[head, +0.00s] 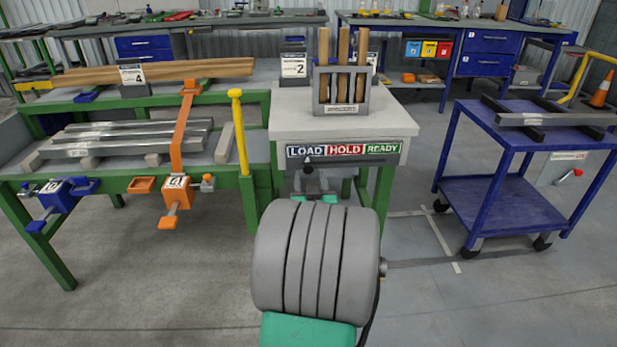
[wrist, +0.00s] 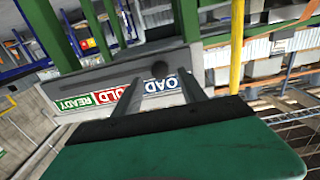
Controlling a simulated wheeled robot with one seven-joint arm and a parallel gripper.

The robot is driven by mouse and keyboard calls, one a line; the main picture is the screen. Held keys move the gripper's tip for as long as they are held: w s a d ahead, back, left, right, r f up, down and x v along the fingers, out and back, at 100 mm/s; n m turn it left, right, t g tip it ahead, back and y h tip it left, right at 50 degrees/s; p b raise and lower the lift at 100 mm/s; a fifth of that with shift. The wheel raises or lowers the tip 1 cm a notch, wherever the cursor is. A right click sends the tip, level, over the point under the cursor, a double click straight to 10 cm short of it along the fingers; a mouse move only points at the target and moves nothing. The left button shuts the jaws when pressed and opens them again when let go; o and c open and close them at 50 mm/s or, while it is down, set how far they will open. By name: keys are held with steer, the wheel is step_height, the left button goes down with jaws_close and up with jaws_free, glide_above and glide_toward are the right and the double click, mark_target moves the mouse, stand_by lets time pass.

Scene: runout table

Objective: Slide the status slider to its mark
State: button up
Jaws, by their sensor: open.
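The status board on the front of the grey bench has a blue LOAD label (head: 306,151), a red HOLD label (head: 344,149) and a green READY label (head: 382,147). The status slider's dark knob (head: 307,160) sits at the LOAD end, just below the label. In the wrist view the knob (wrist: 160,69) shows as a dark round spot beside LOAD, between my fingers. My gripper (head: 312,178) is open and empty in front of the LOAD end. In the wrist view the fingers (wrist: 160,80) stand apart on either side of the knob; contact cannot be told.
A rack with wooden dowels (head: 341,90) stands on the bench top. A yellow post (head: 238,130) and a green rack with metal bars (head: 130,140) are at left. A blue cart (head: 505,203) stands at right. The floor between bench and cart is mostly clear.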

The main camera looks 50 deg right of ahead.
mark_target(308, 169)
steer(key=x, duration=0.3)
steer(key=shift+w+d, duration=0.25)
jaws_close()
stand_by(1.2)
